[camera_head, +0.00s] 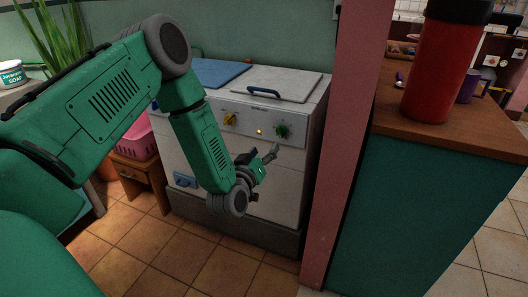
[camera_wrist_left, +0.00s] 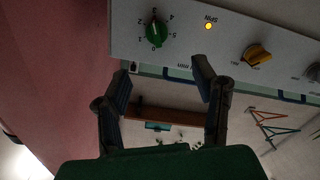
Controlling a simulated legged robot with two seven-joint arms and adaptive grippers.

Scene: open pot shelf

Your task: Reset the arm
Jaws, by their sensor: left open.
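My left arm reaches in from the left in the head view. Its gripper (camera_head: 268,156) hangs in front of the white washing machine (camera_head: 270,186), just below the control panel. In the left wrist view the two fingers of the left gripper (camera_wrist_left: 162,88) stand apart with nothing held between them. The wrist view looks upside down at the panel, with a green knob (camera_wrist_left: 157,31), a lit yellow light (camera_wrist_left: 208,26) and a yellow knob (camera_wrist_left: 257,56). The right gripper is not in either view.
A pink post (camera_head: 345,130) stands right of the machine. Beyond it is a wooden counter (camera_head: 480,135) with a red container (camera_head: 440,70) and a purple mug (camera_head: 468,87). A pink basket (camera_head: 137,137) sits on a small wooden stand at left. Tiled floor (camera_head: 190,255) is clear in front.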

